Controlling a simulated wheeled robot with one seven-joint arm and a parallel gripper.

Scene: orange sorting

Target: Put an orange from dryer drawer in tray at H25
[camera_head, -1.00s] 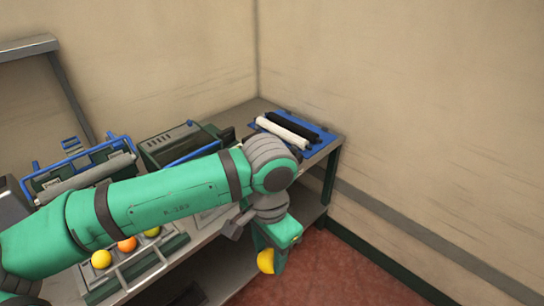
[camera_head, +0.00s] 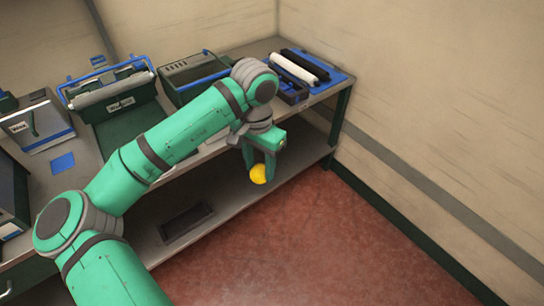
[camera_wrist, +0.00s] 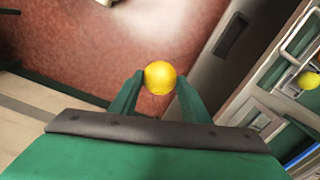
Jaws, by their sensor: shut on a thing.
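My gripper (camera_head: 260,165) is shut on a yellow round fruit (camera_head: 258,174), held in the air in front of the bench's right part. In the wrist view the yellow fruit (camera_wrist: 160,77) sits between the tips of my two green fingers (camera_wrist: 158,88), with red floor beyond. Another yellow fruit (camera_wrist: 308,80) lies in a metal-railed rack (camera_wrist: 287,84) at the right of the wrist view. I cannot read an H25 label, and I cannot tell which thing is the dryer drawer.
The bench (camera_head: 259,48) runs along the wall, with a green bin (camera_head: 180,87), a blue tray (camera_head: 333,78) with black and white rolls, and a roller machine (camera_head: 110,90) on it. A dark flat tray (camera_head: 187,222) lies on the lower shelf. Red floor (camera_head: 300,240) is clear.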

